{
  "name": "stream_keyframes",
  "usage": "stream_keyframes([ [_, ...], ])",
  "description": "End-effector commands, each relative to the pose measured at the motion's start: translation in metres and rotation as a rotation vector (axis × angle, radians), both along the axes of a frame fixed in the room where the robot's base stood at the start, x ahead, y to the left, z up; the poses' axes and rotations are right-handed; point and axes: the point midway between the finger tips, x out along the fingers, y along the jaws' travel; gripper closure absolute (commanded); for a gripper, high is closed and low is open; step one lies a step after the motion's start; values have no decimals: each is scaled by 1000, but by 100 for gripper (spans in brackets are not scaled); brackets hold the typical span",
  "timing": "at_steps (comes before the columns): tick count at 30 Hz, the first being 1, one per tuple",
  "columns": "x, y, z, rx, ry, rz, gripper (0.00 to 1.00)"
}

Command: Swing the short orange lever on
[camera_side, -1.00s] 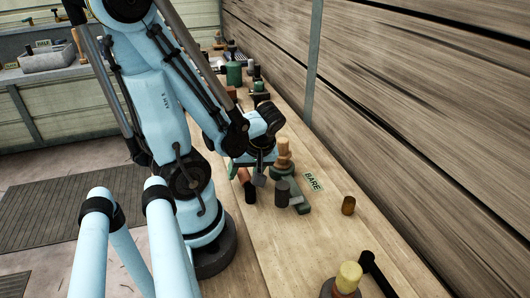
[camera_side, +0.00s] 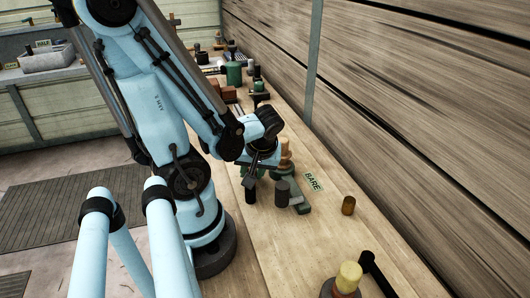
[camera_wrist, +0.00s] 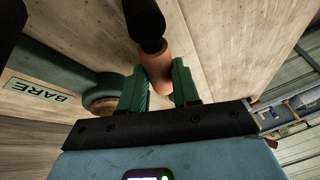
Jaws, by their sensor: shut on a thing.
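The short orange lever (camera_wrist: 156,66) shows in the wrist view as a reddish-orange cylinder with a black part (camera_wrist: 145,22) at its far end. The green fingers of my gripper (camera_wrist: 160,88) are on either side of it, shut on its near part. In the side view my gripper (camera_side: 254,172) is low over the bench, and a dark cylinder (camera_side: 251,194) shows just below it. The orange part is mostly hidden there by my wrist. Whatever the lever is mounted on is not clear.
Close on the right are a dark upright cylinder (camera_side: 282,194), a green base (camera_side: 302,206) and stacked wooden rounds (camera_side: 286,150). Bench front is mostly clear.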

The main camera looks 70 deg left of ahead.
Motion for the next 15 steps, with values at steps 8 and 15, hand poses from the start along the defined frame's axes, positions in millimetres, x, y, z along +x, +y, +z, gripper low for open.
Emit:
stream_keyframes([
  [8, 9, -5, 0, -2, 0, -181, 100],
  [15, 9, -5, 0, -4, 1, -183, 100],
])
